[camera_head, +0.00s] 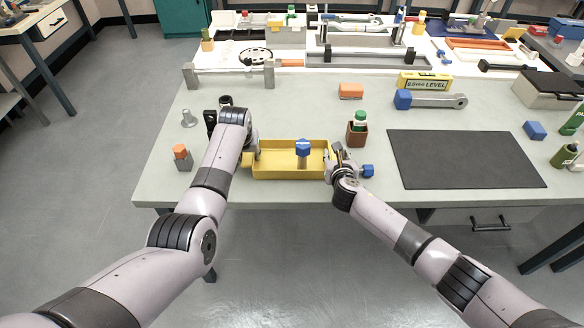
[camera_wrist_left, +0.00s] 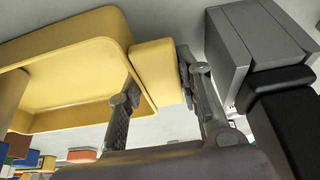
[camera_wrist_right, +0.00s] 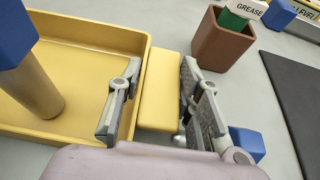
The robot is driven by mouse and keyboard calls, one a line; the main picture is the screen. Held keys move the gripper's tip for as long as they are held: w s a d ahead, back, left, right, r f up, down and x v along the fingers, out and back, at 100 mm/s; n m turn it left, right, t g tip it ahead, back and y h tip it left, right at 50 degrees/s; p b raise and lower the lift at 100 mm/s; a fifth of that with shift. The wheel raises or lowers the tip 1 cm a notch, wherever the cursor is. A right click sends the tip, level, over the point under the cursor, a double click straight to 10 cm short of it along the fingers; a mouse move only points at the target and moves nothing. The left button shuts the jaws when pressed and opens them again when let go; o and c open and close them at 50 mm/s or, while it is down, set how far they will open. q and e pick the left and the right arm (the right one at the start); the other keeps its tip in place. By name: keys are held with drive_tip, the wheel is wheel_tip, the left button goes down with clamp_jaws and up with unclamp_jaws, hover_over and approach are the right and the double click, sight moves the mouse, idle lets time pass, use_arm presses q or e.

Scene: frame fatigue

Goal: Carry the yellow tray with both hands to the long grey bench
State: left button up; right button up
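The yellow tray (camera_head: 272,173) sits on a pale grey-green bench (camera_head: 330,108) near its front edge. A bolt with a blue head (camera_head: 303,148) stands upright in the tray. My left gripper (camera_head: 250,150) is at the tray's left end. In the left wrist view its open fingers (camera_wrist_left: 155,88) straddle the tray's yellow end handle (camera_wrist_left: 157,70). My right gripper (camera_head: 337,158) is at the right end. In the right wrist view its open fingers (camera_wrist_right: 160,75) straddle the other handle (camera_wrist_right: 160,92), with a gap on the inner side. I cannot tell about contact at the left handle.
A brown pot with a green grease bottle (camera_head: 358,128) stands just right of the tray, near a blue block (camera_head: 368,170). A dark mat (camera_head: 465,158) lies further right. An orange-topped grey block (camera_head: 182,158) stands left of my left gripper. Open floor (camera_head: 90,150) lies left.

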use_arm(q)
drive_tip(key=o, duration=0.4)
use_arm(e)
drive_tip(key=o, duration=0.4)
use_arm(q)
drive_tip(key=shift+r, duration=0.1)
use_arm(e)
drive_tip(key=shift+s+r, duration=0.1)
drive_tip(key=shift+s, duration=0.1)
use_arm(q)
drive_tip(key=v, duration=1.2)
use_arm(e)
drive_tip(key=v, duration=1.1)
drive_tip(key=shift+s+r, duration=0.15)
drive_tip(key=shift+s, duration=0.15)
use_arm(q)
drive_tip(key=shift+s, duration=0.15)
use_arm(e)
drive_tip(key=shift+s, duration=0.1)
